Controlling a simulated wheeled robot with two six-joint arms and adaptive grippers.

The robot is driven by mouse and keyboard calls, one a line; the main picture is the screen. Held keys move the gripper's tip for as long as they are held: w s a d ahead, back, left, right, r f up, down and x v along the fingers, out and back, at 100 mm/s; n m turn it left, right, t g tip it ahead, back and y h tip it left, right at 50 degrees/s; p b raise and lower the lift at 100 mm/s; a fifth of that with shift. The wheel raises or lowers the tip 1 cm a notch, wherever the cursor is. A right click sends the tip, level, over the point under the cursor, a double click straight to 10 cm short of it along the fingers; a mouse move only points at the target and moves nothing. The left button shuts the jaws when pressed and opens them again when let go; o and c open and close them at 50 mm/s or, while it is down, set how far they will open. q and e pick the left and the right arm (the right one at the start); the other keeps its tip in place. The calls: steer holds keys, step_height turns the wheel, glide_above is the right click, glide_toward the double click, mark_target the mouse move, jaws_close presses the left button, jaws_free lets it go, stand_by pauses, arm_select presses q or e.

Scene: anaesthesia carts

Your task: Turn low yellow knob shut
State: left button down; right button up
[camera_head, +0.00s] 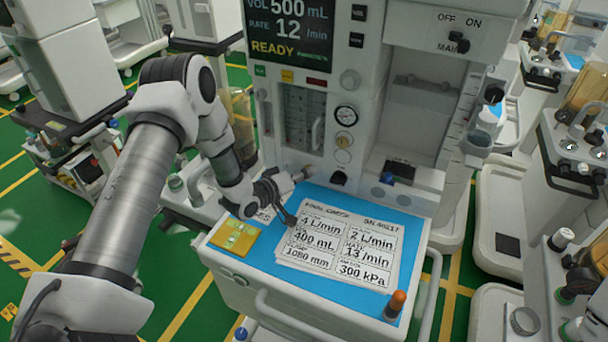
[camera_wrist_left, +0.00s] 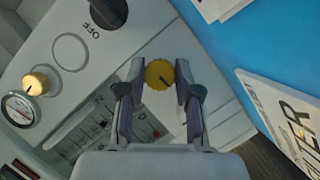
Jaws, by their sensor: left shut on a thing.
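The low yellow knob (camera_wrist_left: 160,74) is a ridged round knob with a dark pointer line, on the machine's pale front panel. In the left wrist view it sits between the two fingers of my left gripper (camera_wrist_left: 160,80), which is shut on it from both sides. The pointer line runs slanted across its face. In the head view my left gripper (camera_head: 277,190) is at the lower panel, just above the blue worktop, and the knob cannot be made out there. My right gripper is in neither view.
Another yellow knob (camera_wrist_left: 38,84) is beside a round gauge (camera_wrist_left: 18,109). A black knob (camera_wrist_left: 108,12) marked OFF is close by. The blue worktop (camera_head: 410,240) holds a printed sheet (camera_head: 335,245), a yellow pad (camera_head: 235,238) and an orange-topped bottle (camera_head: 395,305). Other carts stand around.

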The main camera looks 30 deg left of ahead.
arm_select(q)
steer(key=shift+r, duration=0.1)
steer(key=m+g+y, duration=0.1)
steer(key=m+y, duration=0.1)
steer(key=m, duration=0.1)
steer(key=shift+d+m+y, duration=0.15)
steer(key=shift+m+y, duration=0.15)
steer(key=m+y, duration=0.2)
steer(key=m, duration=0.1)
steer(key=m+y, duration=0.2)
steer(key=shift+d+m+y+b, duration=0.15)
steer(key=shift+m+y+b, duration=0.15)
steer(key=shift+m+b, duration=0.1)
steer(key=shift+m+y+b, duration=0.7)
steer(key=shift+m+y, duration=0.4)
steer(key=shift+m, duration=0.4)
steer(key=c, duration=0.8)
jaws_free()
steer(key=shift+d, duration=0.1)
